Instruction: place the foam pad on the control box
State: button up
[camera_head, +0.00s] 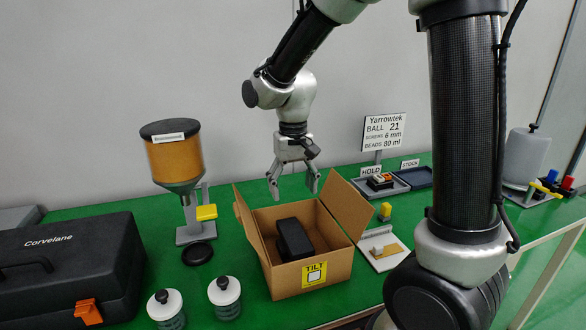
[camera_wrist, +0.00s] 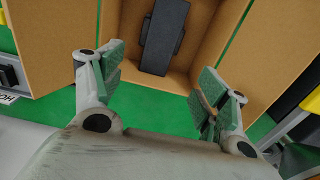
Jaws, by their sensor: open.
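An open cardboard carton (camera_head: 318,276) with a yellow TILT label stands on the green table. A black block (camera_head: 296,239) lies inside it. In the wrist view this dark item (camera_wrist: 165,35) shows a long, narrow body with short parts sticking out at its sides. I cannot tell whether it is the foam pad, the control box or both together. My gripper (camera_head: 291,186) is open and empty above the back of the carton, pointing down. In the wrist view its green-padded fingers (camera_wrist: 155,92) are spread, with the dark item beyond them.
The carton's flaps (camera_head: 347,205) stand open. A hopper (camera_head: 175,160) and a black Corvelane case (camera_head: 70,265) are left, two lidded jars (camera_head: 224,297) in front. A white plate (camera_head: 385,262), a yellow piece (camera_head: 385,210) and the HOLD tray (camera_head: 363,190) are right.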

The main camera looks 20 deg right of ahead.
notch_tip(320, 180, up, 6)
jog(key=r, duration=0.1)
jog(key=s+d+r+t, duration=0.2)
jog(key=s+d, duration=0.5)
jog(key=s, duration=0.2)
jog(key=s+d+r+t, duration=0.2)
jog(key=s+d, duration=0.6)
jog(key=s, duration=0.2)
jog(key=shift+r, duration=0.15)
